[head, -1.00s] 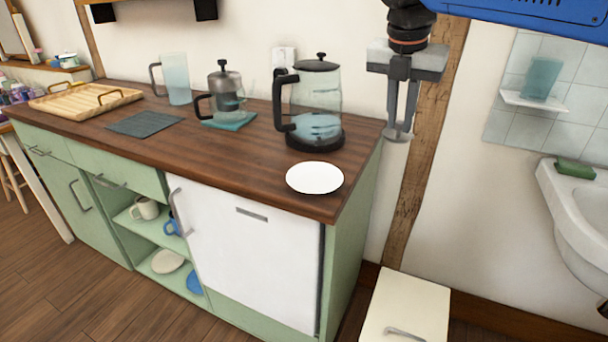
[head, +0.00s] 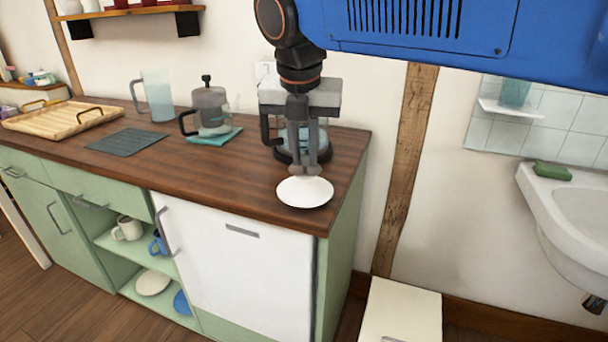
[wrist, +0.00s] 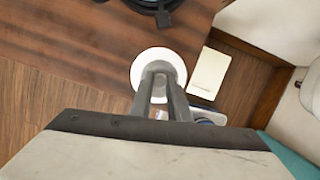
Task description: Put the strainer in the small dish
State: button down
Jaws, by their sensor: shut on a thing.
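The small dish (head: 305,193) is white and round and sits on the wooden counter near its front right corner. It also shows in the wrist view (wrist: 140,72) under my fingertips. My gripper (head: 305,168) points down, its fingers shut on the strainer (head: 305,173), a small grey piece at the fingertips. The strainer overlaps the dish's far edge in the head view. I cannot tell whether it touches the dish or hangs just above it. In the wrist view the fingers mostly hide the strainer.
A glass kettle (head: 283,152) stands right behind my gripper, partly hidden by it. A French press (head: 211,112) on a teal mat, a pitcher (head: 157,95), a dark mat (head: 122,142) and a wooden tray (head: 60,121) stand farther left. The counter left of the dish is clear.

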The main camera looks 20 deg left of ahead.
aim_at(305, 173)
jog(key=shift+f, duration=2.35)
jog(key=shift+f, duration=0.1)
jog(key=c, duration=1.7)
grip_release()
jog(key=shift+o, duration=0.2)
jog(key=v, duration=1.2)
